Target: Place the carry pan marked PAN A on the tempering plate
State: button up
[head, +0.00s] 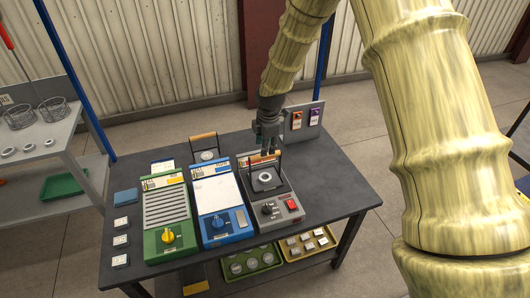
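A dark carry pan (266,182) with an upright bail and a wooden handle (262,159) is at the grey unit with red trim (285,209). A round grey piece with a hole lies in it. A second pan (207,156) with a wooden handle stands behind the blue unit. I cannot read PAN A on either pan. My gripper (268,150) points down at the front pan's handle; whether its fingers close on it is too small to tell. The blue unit has a pale flat plate (216,192). The labels are too small to show which unit is the tempering plate.
A green slatted unit (167,217) stands left of the blue one. Small blocks (121,241) line the dark table's (335,187) left edge. Green and yellow trays sit below. A panel with two switches (304,120) stands at the back. The table's right side is clear.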

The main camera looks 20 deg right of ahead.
jog(key=shift+s+r+b, duration=0.25)
jog(key=shift+r, duration=0.9)
jog(key=shift+s+r+b, duration=0.2)
jog(key=shift+s+r, duration=0.05)
jog(key=shift+r, duration=0.85)
